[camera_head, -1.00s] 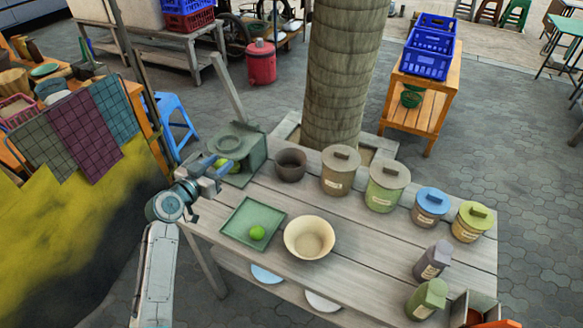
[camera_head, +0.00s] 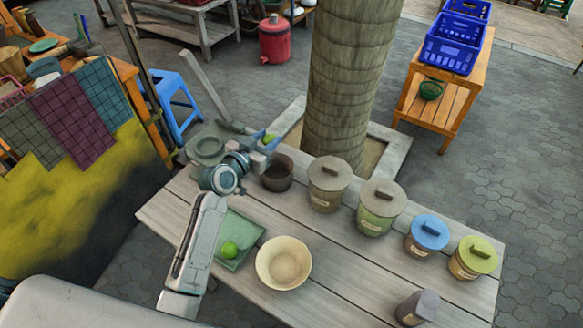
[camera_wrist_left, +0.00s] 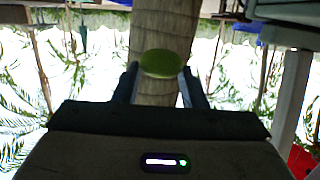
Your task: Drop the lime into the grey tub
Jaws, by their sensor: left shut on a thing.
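My left gripper (camera_head: 267,140) is shut on a green lime (camera_head: 269,138) and holds it up near the dark grey-brown tub (camera_head: 278,175), which stands open at the table's back edge. In the head view the gripper and lime appear just behind and above the tub's rim; their exact height cannot be told. In the left wrist view the lime (camera_wrist_left: 161,63) sits between the two fingertips. A second lime (camera_head: 229,250) lies on the green tray (camera_head: 246,228). My right gripper is not in view.
A cream bowl (camera_head: 284,263) stands in front of the tub. Lidded canisters (camera_head: 328,184) line the table to the right. A tree trunk (camera_head: 346,90) rises behind the table. A grey-green press with a long lever (camera_head: 203,80) stands to the left.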

